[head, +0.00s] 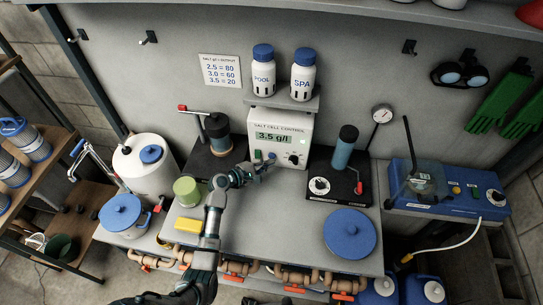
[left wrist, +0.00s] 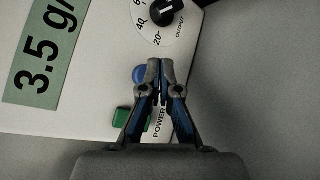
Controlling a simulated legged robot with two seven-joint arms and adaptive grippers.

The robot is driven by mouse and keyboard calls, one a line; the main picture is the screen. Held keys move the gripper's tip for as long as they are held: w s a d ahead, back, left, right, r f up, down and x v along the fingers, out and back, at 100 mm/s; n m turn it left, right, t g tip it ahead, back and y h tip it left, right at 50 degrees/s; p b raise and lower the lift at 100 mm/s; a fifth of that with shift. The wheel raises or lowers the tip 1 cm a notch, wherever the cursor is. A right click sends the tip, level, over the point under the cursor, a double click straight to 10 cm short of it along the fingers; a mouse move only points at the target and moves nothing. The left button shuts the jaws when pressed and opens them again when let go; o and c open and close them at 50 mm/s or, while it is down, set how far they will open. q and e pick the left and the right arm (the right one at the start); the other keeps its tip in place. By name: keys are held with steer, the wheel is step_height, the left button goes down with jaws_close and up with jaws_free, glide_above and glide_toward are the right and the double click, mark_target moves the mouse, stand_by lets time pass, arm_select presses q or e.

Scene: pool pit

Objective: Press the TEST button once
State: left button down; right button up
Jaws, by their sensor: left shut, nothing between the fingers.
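The white salt cell control box (head: 281,122) stands at the back of the bench; its display reads 3.5 g/l. On its lower front are a green button (head: 257,154), a blue button (head: 272,155) and a black output knob (head: 294,159). My left gripper (head: 264,166) is shut and empty, close in front of these buttons. In the left wrist view its fingertips (left wrist: 154,66) overlap the right edge of the blue button (left wrist: 139,75); I cannot tell whether they touch it. The green button (left wrist: 121,117) is beside the fingers, near the word POWER. No TEST label is readable.
POOL (head: 263,75) and SPA (head: 302,78) bottles stand on a shelf above the box. Dark stations with upright cylinders (head: 343,150) flank it. A yellow sponge (head: 188,225), a green cup (head: 187,190) and a blue lid (head: 350,234) are on the bench.

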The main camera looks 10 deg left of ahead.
arm_select(q)
steer(key=shift+s, duration=0.15)
steer(key=shift+s, duration=0.1)
steer(key=shift+s+p, duration=0.35)
steer(key=shift+p, duration=0.1)
steer(key=s+p, duration=0.2)
steer(key=s, duration=0.1)
steer(key=shift+s+r, duration=0.15)
steer(key=shift+s, duration=0.05)
steer(key=shift+s+p, duration=0.3)
steer(key=shift+s, duration=0.05)
steer(key=shift+s+f, duration=0.1)
steer(key=shift+f, duration=0.1)
